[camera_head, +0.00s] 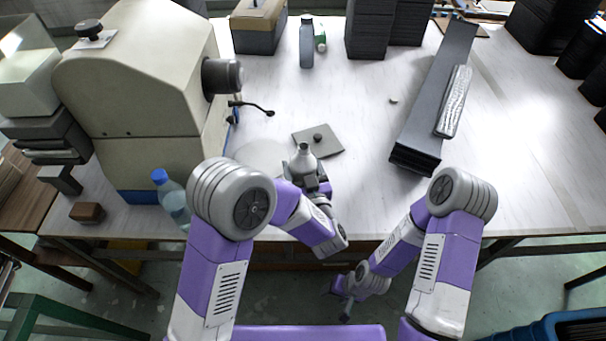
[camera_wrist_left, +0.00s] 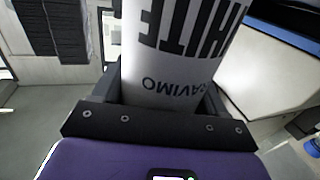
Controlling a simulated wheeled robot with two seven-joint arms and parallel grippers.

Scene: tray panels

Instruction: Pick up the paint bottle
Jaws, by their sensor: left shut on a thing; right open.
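The paint bottle (camera_head: 304,157) is white with a narrow neck and stands out above my left gripper (camera_head: 306,182) in the head view. In the left wrist view the bottle (camera_wrist_left: 178,50) fills the space between the fingers, with large dark letters that appear upside down. My left gripper (camera_wrist_left: 160,100) is shut on it. Whether the bottle's base touches the table is hidden by the gripper. My right gripper (camera_head: 340,297) is open and empty, low in front of the table's front edge.
A grey square plate (camera_head: 329,146) with a small dark knob lies just behind the bottle. A large beige machine (camera_head: 140,80) stands at left, with a blue-capped bottle (camera_head: 172,199) near it. A long dark stack (camera_head: 425,125) lies at right. The middle of the white table (camera_head: 350,95) is clear.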

